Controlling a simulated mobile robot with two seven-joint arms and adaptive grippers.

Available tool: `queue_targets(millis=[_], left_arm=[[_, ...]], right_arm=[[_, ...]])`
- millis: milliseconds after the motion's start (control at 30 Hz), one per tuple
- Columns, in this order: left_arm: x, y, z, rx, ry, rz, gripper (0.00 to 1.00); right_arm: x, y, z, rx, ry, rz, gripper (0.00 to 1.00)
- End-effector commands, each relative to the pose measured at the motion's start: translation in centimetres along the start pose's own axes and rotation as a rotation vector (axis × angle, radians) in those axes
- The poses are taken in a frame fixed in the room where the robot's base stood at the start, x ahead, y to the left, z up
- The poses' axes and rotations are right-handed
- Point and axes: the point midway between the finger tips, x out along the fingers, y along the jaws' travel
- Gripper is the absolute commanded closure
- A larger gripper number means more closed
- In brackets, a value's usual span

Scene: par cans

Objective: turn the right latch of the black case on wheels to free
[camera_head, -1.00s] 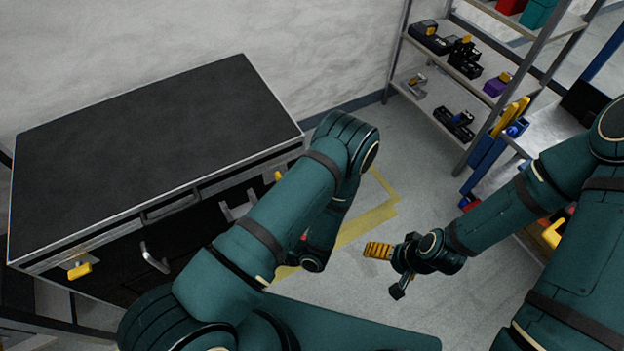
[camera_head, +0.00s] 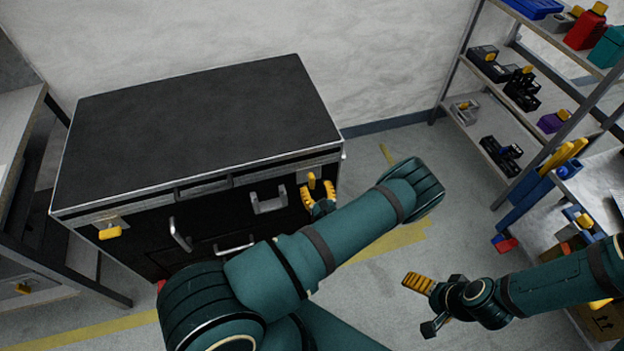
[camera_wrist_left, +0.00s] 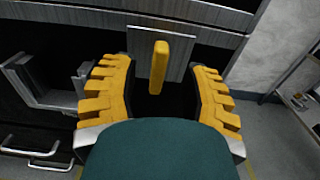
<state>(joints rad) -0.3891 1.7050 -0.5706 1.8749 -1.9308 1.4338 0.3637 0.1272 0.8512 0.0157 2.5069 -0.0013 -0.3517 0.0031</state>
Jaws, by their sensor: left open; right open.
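The black case (camera_head: 195,120) stands on the left against the wall, with a silver-edged dark lid. Its right latch (camera_head: 311,181) is a small yellow handle on a metal plate near the front right corner. In the left wrist view the latch (camera_wrist_left: 158,67) points upright, between and just beyond the fingers. My left gripper (camera_head: 318,199) is at the front right of the case, open, with its yellow fingers on either side of the latch; I cannot see contact. It also fills the left wrist view (camera_wrist_left: 160,95). My right gripper (camera_head: 425,305) hangs open over the floor, away from the case.
The case's left latch (camera_head: 110,232) is yellow and lies sideways. Metal handles (camera_head: 180,235) stick out from the front. A shelf rack (camera_head: 490,100) with tools stands at the right, and a metal bench (camera_head: 22,130) at the left.

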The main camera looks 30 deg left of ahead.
Motion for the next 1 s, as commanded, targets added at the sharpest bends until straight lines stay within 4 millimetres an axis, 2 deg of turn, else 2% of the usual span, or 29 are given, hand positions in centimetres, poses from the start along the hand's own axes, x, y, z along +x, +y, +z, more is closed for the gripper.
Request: queue_targets(millis=[100,300,667,767,800,833,1000], left_arm=[[1.9,0.1,-0.1,-0.002,-0.001,0.002,0.54],[3.8,0.0,0.0,-0.001,0.0,0.001,0.54],[4.2,0.0,0.0,0.0,0.001,0.0,0.54],[4.2,0.0,0.0,0.0,0.001,0.0,0.83],[4.2,0.0,0.0,0.0,0.001,0.0,0.97],[4.2,0.0,0.0,0.0,0.0,0.0,1.0],[4.2,0.0,0.0,0.0,0.0,0.0,1.0]], right_arm=[[0.3,0.1,0.0,0.0,0.002,0.0,0.08],[0.5,0.2,-0.1,0.0,0.003,0.0,0.08],[0.5,0.2,-0.1,0.0,0.003,0.0,0.08],[0.5,0.2,-0.1,0.0,0.003,0.0,0.08],[0.5,0.2,-0.1,0.0,0.003,0.0,0.08],[0.5,0.2,-0.1,0.0,0.003,0.0,0.08],[0.5,0.2,-0.1,0.0,0.003,0.0,0.08]])
